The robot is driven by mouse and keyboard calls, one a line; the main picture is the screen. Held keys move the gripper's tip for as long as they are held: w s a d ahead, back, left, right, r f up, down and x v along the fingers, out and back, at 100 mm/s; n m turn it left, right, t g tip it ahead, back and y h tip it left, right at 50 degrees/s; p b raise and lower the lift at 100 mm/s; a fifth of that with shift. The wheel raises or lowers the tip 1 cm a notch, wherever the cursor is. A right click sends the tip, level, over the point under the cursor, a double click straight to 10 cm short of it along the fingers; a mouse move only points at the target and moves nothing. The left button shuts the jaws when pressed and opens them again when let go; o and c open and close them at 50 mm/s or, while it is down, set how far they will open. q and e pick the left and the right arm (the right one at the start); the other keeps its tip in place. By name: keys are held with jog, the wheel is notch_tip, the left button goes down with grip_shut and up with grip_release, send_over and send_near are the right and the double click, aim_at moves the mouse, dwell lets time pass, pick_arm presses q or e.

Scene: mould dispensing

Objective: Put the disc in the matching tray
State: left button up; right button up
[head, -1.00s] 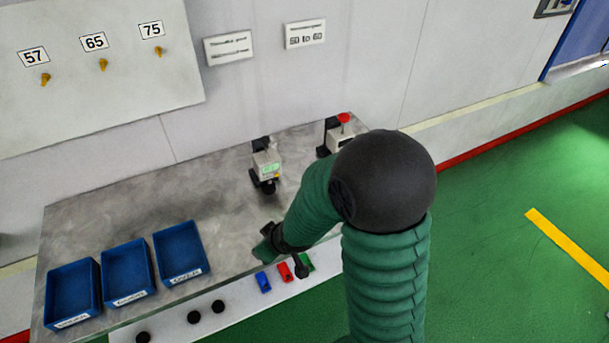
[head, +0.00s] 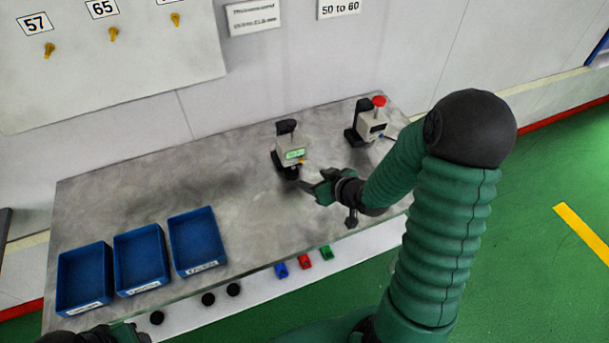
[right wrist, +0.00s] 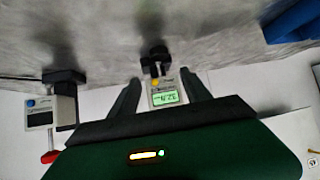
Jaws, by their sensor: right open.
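Three black discs lie in a row on the white strip at the table's front: left disc (head: 157,318), middle disc (head: 208,299), right disc (head: 233,290). Three blue trays, left (head: 84,280), middle (head: 141,259) and right (head: 197,241), stand at the table's left with blurred front labels. My right gripper (head: 304,188) is open in front of a gauge with a lit green display (head: 294,154). In the right wrist view the gauge (right wrist: 165,96) shows between the spread fingers (right wrist: 160,88). Whether a disc sits under the gauge is unclear. My left gripper (head: 125,333) shows partly at the bottom edge.
A second device with a red button (head: 379,101) stands right of the gauge. Blue (head: 281,270), red (head: 304,261) and green (head: 326,252) small blocks lie on the front strip. The grey table (head: 235,205) is clear between the trays and gauge.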

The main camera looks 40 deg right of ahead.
aim_at(293, 173)
jog(key=b+x, duration=0.1)
jog(key=x, duration=1.3)
jog(key=shift+w+f, duration=0.1)
jog(key=shift+f, duration=0.15)
jog(key=shift+w+d+f, duration=0.2)
jog(key=shift+w+f, duration=0.05)
jog(key=shift+w, duration=0.1)
jog(key=c, duration=1.1)
jog(key=shift+s+a+f, duration=0.1)
jog(key=shift+s, duration=0.05)
